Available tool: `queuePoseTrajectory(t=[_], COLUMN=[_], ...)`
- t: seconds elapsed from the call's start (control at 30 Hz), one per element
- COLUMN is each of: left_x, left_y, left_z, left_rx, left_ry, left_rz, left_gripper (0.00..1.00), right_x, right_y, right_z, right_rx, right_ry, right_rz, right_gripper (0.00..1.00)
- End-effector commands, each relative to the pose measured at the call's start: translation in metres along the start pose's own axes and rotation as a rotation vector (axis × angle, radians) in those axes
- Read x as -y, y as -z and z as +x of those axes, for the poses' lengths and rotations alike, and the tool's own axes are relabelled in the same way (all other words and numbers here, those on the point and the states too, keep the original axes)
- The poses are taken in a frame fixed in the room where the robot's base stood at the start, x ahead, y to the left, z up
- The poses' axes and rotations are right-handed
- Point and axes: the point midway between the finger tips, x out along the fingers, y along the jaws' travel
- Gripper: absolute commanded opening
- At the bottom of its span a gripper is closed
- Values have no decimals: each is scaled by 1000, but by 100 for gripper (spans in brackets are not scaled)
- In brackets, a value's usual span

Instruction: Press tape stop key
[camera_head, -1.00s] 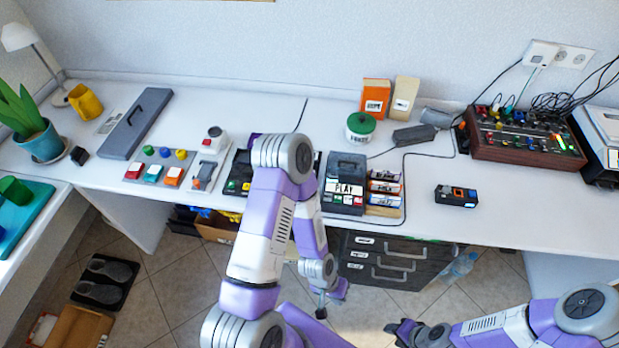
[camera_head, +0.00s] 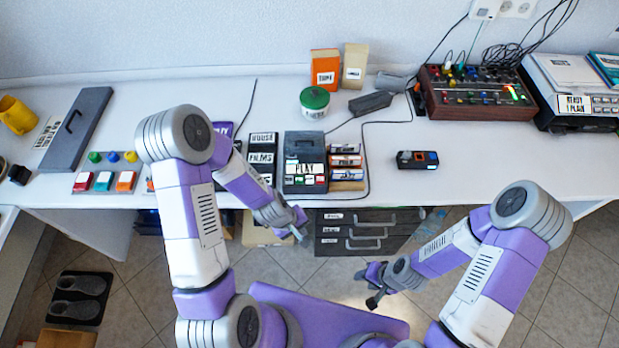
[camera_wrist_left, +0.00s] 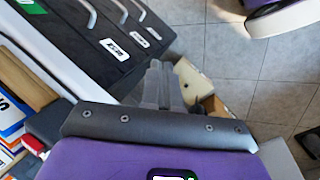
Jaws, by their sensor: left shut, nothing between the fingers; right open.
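The dark grey tape player (camera_head: 304,148) stands at the table's front edge, with a "PLAY" label and a row of small coloured keys (camera_head: 305,180) along its front. The key lettering is too small to tell which is stop. My left gripper (camera_head: 298,233) is shut and empty, just in front of the table edge and below the player, touching no key. Its closed fingers (camera_wrist_left: 165,85) show in the left wrist view, above the floor beside the drawers. My right gripper (camera_head: 374,290) is open and empty, lower and further right, over the floor.
A rack of cassettes (camera_head: 346,165) stands right of the player, and black "HOUSE FILMS" cases (camera_head: 262,155) stand left. Dark drawers (camera_head: 365,232) are under the table. A small black device (camera_head: 417,159) lies further right, with bare tabletop around it.

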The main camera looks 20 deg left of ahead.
Motion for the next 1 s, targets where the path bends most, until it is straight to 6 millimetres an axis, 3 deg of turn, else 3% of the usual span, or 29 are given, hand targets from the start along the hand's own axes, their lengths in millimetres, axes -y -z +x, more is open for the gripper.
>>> queuePoseTrajectory(t=[0.03,0.2,0.43,0.6,1.0], left_x=[-20,-79,-131,-143,-143], left_y=[22,59,78,81,82], left_z=[-23,-93,-164,-182,-181], left_rx=[-38,-49,7,32,32], left_ry=[-48,-235,-450,-507,-508], left_rz=[-133,-531,-804,-866,-868], left_gripper=[0,0,0,0,0], right_x=[0,-1,-1,-1,-1], right_y=[0,0,0,0,0], right_z=[1,2,3,3,4], right_rx=[0,0,0,0,0], right_ry=[0,0,0,0,0], right_rz=[0,0,0,0,0], right_gripper=[43,43,43,43,43])
